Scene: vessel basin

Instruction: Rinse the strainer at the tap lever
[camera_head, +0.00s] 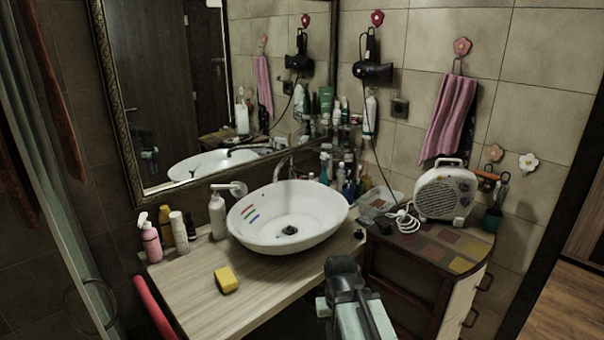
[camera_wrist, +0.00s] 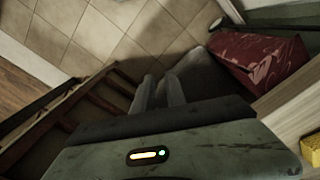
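The white oval basin (camera_head: 245,225) stands on the wood-look counter, with coloured stripes on its inner left wall. A small dark round piece (camera_head: 289,230) lies at its bottom; I cannot tell whether it is the strainer or the drain. A grey metal tap (camera_head: 284,167) rises behind the basin; its lever is not clear.
A yellow sponge (camera_head: 226,280) lies on the counter's front left. Bottles (camera_head: 151,242) stand left of the basin, several more behind it. A fan heater (camera_head: 444,193) and white cable sit on the right cabinet. A red object (camera_wrist: 262,65) is low under the counter.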

